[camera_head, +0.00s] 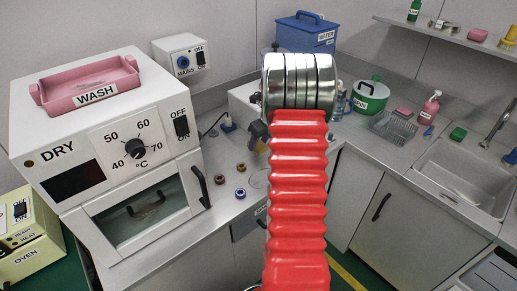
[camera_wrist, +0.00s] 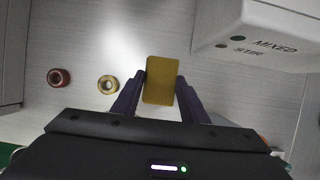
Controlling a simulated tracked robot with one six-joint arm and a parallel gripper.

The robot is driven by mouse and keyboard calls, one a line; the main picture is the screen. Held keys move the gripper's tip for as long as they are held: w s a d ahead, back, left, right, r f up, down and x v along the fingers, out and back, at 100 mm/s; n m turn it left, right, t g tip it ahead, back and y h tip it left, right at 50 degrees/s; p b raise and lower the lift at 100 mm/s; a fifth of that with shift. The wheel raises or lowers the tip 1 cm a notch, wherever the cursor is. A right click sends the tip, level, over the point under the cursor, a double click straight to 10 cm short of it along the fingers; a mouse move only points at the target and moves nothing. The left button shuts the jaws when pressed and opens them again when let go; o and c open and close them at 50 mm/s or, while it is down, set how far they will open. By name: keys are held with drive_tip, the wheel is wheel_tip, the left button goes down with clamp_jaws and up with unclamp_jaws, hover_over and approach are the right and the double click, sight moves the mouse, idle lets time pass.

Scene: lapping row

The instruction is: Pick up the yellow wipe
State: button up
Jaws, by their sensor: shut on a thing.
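In the wrist view the yellow wipe (camera_wrist: 161,82) is a flat, mustard-coloured rectangle with rounded corners. It sits between the two dark purple fingers of my gripper (camera_wrist: 160,90), which are shut on its left and right sides. Its far end sticks out past the fingertips. The grey worktop shows behind it; I cannot tell how far it is above the surface. In the head view my red arm hides most of the gripper, and I cannot make out the wipe there.
In the wrist view a red ring (camera_wrist: 58,78) and a brass ring (camera_wrist: 108,84) lie left of my gripper. A white box marked MIXED and STIR (camera_wrist: 265,35) stands close at right. In the head view a white dryer (camera_head: 110,140) stands left, a sink (camera_head: 470,175) right.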

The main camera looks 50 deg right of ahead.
sight(259, 145)
wheel_tip(259, 145, up, 6)
drive_tip(key=shift+r, duration=0.2)
idle(0.4)
drive_tip(key=o, duration=0.5)
drive_tip(key=shift+c, duration=0.2)
drive_tip(key=c, duration=0.4)
